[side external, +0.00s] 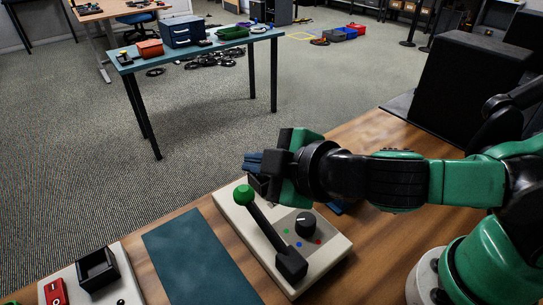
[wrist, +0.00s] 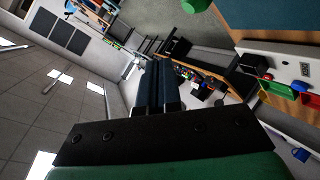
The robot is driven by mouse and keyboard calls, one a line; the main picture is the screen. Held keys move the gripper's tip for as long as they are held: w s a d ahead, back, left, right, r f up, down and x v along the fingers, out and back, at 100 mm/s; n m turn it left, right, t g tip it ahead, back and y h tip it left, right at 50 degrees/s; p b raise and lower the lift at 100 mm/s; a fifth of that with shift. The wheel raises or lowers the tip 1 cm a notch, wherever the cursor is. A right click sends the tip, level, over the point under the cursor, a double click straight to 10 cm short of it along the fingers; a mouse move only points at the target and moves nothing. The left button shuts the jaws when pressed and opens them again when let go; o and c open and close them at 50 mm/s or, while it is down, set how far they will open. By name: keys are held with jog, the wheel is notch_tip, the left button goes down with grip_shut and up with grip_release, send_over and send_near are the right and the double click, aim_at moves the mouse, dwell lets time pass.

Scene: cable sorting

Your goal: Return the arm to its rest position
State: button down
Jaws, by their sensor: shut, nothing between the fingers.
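My gripper (side external: 252,163) is at the middle of the side external view, at the end of my green and black arm, pointing left. It hangs above the back edge of a white control box. Its dark fingers are together with nothing between them. In the wrist view the two shut fingers (wrist: 157,85) point up the picture toward the room, and the view is tilted.
The white control box (side external: 325,262) has a lever with a green knob (side external: 243,195) close to my gripper. A teal mat (side external: 197,258) lies left of it, beside another white box with a red switch (side external: 55,292). A black block (side external: 470,85) stands behind my arm. A teal table (side external: 200,52) stands farther off.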

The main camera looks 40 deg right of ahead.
jog(key=shift+s+r, duration=0.1)
jog(key=shift+r, duration=0.2)
dwell(0.4)
jog(key=d+f+m+g, duration=0.1)
jog(key=d+m, duration=0.3)
jog(key=d, duration=0.1)
jog(key=d+m+g+h, duration=0.1)
jog(key=d+m+g, duration=0.1)
jog(key=d, duration=0.3)
jog(key=d+f+m+g+h, duration=0.1)
jog(key=d+m+g, duration=0.1)
jog(key=d+m, duration=0.3)
jog(key=shift+d+f+m, duration=0.3)
jog(key=shift+d+f, duration=0.05)
jog(key=shift+d, duration=0.2)
